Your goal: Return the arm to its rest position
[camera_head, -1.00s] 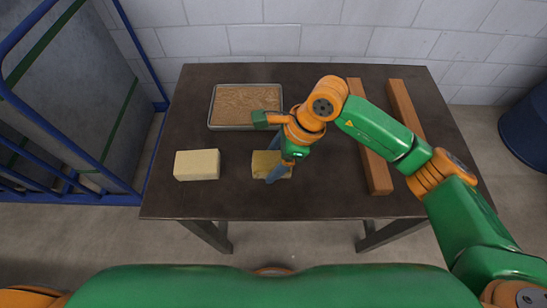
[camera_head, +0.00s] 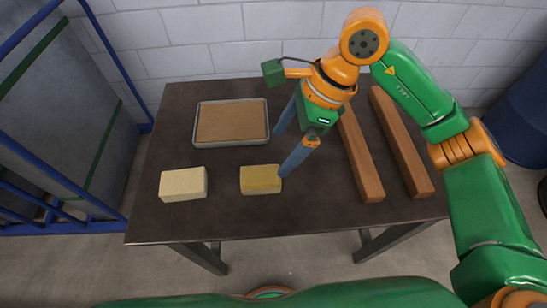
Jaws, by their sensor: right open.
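My right arm reaches in from the right, and its gripper (camera_head: 279,155) is open and empty above the table. Its two long blue-grey fingers are spread apart and point down and left. One fingertip appears close to the right end of a yellow block (camera_head: 260,180); I cannot tell whether they touch. A paler cream block (camera_head: 183,184) lies to the left of it on the dark table (camera_head: 225,220). A metal tray with a brown, flat fill (camera_head: 232,122) lies behind the blocks. My left gripper is not in view.
Two long wooden bars (camera_head: 357,160) and (camera_head: 402,145) lie on the right of the table, partly behind my arm. A blue-framed cart (camera_head: 70,120) stands at the left. A blue barrel (camera_head: 523,120) stands at the far right. A white block wall is behind.

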